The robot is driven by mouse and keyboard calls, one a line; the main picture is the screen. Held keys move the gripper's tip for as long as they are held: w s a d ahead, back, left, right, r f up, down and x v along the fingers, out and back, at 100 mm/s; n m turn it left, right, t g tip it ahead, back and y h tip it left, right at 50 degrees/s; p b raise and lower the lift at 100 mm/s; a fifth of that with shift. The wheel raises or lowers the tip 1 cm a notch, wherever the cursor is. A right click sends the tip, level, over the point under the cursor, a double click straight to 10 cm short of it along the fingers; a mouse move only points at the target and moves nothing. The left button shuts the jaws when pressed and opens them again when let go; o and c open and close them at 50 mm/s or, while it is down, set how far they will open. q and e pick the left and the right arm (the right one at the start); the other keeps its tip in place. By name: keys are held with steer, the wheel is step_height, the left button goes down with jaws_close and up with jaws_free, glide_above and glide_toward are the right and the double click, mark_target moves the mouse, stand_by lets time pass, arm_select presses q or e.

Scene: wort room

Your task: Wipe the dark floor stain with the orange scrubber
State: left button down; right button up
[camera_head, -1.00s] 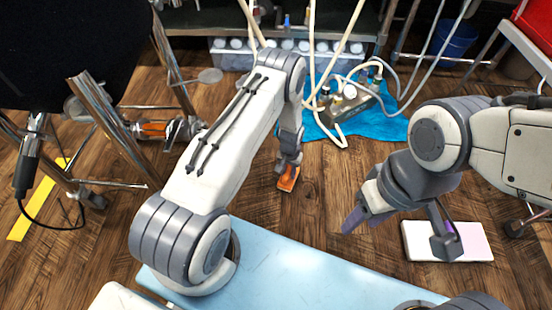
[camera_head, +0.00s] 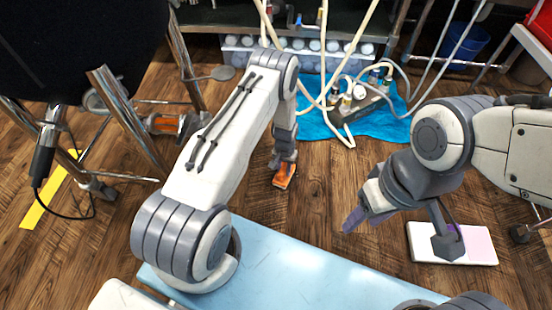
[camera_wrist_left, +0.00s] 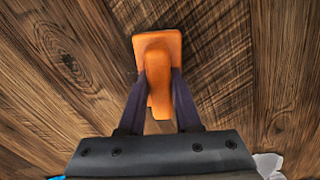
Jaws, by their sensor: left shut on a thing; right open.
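The orange scrubber (camera_head: 285,175) is at the wooden floor in the middle of the head view. My left gripper (camera_head: 281,163) is above it, pointing down and shut on it. In the left wrist view the scrubber (camera_wrist_left: 157,48) shows its flat base and raised handle, with the fingers of my left gripper (camera_wrist_left: 158,100) on both sides of the handle. I cannot make out a distinct dark stain; the scrubber and arm may cover it. Dark knots show in the wood grain. My right gripper (camera_head: 398,234) is open and empty at the right, above the floor.
A blue cloth (camera_head: 325,125) with a pump and hoses lies behind the scrubber. A white and pink pad (camera_head: 478,245) lies at the right. Metal stand legs (camera_head: 125,115) are at the left. The floor around the scrubber is clear.

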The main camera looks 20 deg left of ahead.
arm_select(q)
steer(key=shift+s+a, duration=0.1)
steer(key=shift+a, duration=0.35)
steer(key=shift+s+a+r+p, duration=0.1)
steer(key=shift+a+r+p, duration=0.1)
steer(key=shift+r+p, duration=0.1)
step_height(320, 180, up, 3)
steer(key=shift+f+p, duration=0.2)
steer(key=shift+p, duration=0.55)
steer(key=shift+r+p, duration=0.65)
steer(key=shift+r, duration=0.1)
steer(key=shift+r+p, duration=1.5)
steer(key=shift+r, duration=0.25)
